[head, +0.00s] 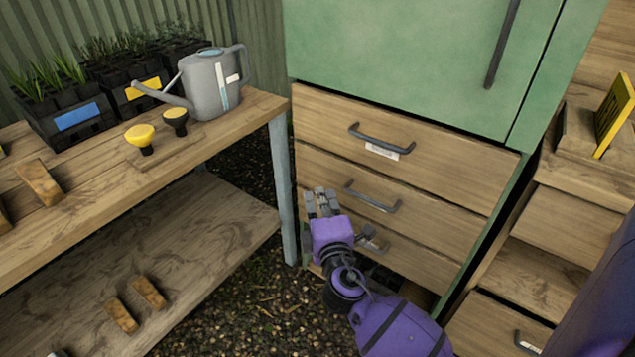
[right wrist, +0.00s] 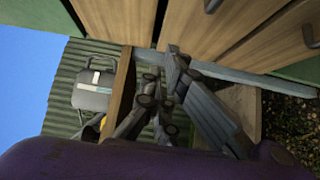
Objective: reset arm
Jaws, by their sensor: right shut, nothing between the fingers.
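My right gripper (head: 321,202) is in front of the wooden drawers of the green cabinet. Its purple wrist and arm come up from the bottom of the head view. Its fingers are shut and hold nothing. In the right wrist view the gripper (right wrist: 172,82) shows dark grey fingers close together, with the bench and a drawer front behind them. The lowest drawer's handle (head: 372,240) is just right of the gripper and partly hidden by my wrist. I cannot tell whether they touch. My left gripper is not in view.
A wooden bench (head: 95,215) on the left holds a grey watering can (head: 212,85), black plant trays (head: 75,125) and two yellow-topped tools (head: 140,136). The green cabinet (head: 400,50) has several drawers. A yellow plate (head: 613,115) stands at right. Gravel floor (head: 245,300) lies between.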

